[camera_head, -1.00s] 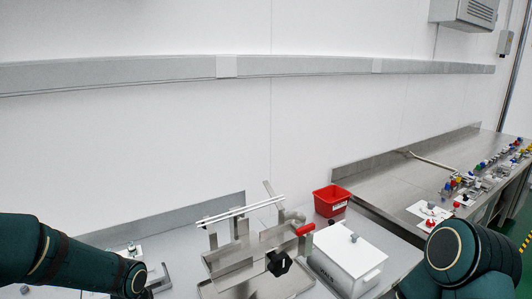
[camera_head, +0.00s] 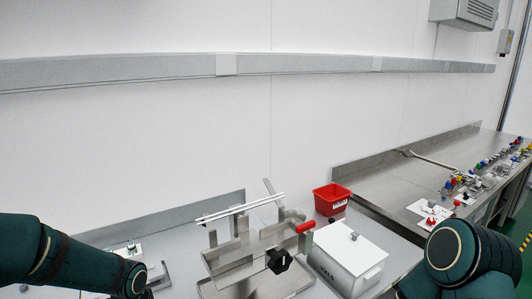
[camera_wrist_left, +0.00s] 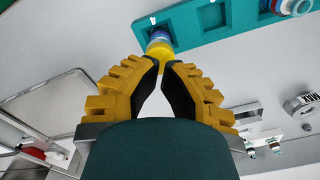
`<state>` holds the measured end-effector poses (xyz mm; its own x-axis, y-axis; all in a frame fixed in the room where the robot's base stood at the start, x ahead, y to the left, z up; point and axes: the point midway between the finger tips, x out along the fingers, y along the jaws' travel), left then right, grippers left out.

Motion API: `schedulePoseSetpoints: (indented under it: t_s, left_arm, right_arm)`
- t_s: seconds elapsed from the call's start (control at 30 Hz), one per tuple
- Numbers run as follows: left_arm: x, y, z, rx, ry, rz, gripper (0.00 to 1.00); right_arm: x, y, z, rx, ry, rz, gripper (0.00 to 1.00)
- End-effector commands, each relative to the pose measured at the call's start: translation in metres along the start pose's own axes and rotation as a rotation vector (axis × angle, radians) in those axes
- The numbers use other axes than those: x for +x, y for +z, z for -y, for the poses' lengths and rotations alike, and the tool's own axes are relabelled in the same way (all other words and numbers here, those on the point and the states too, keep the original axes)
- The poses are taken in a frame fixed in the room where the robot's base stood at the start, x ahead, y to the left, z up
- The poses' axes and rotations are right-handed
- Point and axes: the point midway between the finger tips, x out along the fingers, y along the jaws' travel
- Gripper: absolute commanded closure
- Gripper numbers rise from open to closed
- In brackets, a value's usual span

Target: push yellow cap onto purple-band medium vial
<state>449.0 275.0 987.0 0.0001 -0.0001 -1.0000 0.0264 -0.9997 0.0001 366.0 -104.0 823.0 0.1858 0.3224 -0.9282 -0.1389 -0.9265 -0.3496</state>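The yellow cap (camera_wrist_left: 160,49) shows in the left wrist view at the tips of my left gripper (camera_wrist_left: 161,66). The fingers are drawn in with the cap between their tips. A pale blue and white piece (camera_wrist_left: 158,35) shows just beyond the cap, at a square opening of the teal rack (camera_wrist_left: 203,20). I cannot tell whether cap and vial touch, and no purple band can be made out.
Another vial or cap with blue and red rings (camera_wrist_left: 290,5) is at the rack's right end. A metal stand (camera_head: 245,262) with a black knob, a white box (camera_head: 348,255) and a red bin (camera_head: 332,199) stand mid-bench. Small coloured items line the right-hand bench.

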Motion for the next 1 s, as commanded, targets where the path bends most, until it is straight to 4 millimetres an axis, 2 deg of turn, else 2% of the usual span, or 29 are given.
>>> schedulePoseSetpoints:
  t_s: [1.0]
  left_arm:
    - [0.012,0.0,0.0,0.0,0.0,0.0,1.0]
  right_arm:
    - [0.009,0.001,-0.003,0.0,0.0,0.0,0.53]
